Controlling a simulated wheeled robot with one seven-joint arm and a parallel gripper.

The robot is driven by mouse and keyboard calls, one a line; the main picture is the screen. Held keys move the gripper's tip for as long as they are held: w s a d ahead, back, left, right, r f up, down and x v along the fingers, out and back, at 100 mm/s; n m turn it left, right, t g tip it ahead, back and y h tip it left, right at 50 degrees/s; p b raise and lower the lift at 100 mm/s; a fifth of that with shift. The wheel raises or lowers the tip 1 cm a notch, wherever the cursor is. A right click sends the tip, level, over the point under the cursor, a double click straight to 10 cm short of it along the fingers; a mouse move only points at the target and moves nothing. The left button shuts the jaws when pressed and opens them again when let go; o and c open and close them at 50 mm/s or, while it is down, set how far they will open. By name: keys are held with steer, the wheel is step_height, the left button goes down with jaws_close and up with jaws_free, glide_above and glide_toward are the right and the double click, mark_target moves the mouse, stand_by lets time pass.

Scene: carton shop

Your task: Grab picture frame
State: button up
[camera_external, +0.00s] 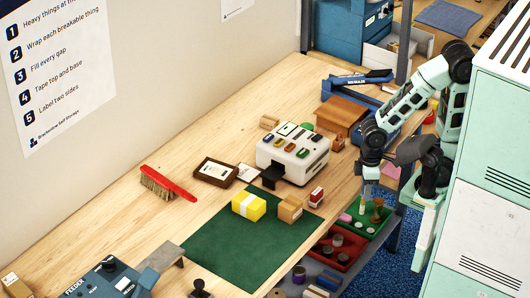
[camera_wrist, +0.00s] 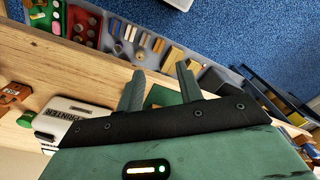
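The picture frame (camera_external: 215,171) is brown with a pale picture inside. It lies flat on the wooden table, left of the white printer, in the external view. I cannot make it out in the wrist view. My gripper (camera_external: 366,187) is at the table's right side, near the green bin and well away from the frame, with the printer between them. In the wrist view my gripper (camera_wrist: 160,70) has its two fingers apart with nothing held between them.
The white printer (camera_external: 293,152) also shows in the wrist view (camera_wrist: 80,112). A red-handled brush (camera_external: 168,184) lies left of the frame. A green mat (camera_external: 235,245) holds a yellow parcel (camera_external: 248,206) and a small carton (camera_external: 290,208). Bins (camera_external: 345,252) line the front edge.

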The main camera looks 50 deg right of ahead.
steer(key=o, duration=1.4)
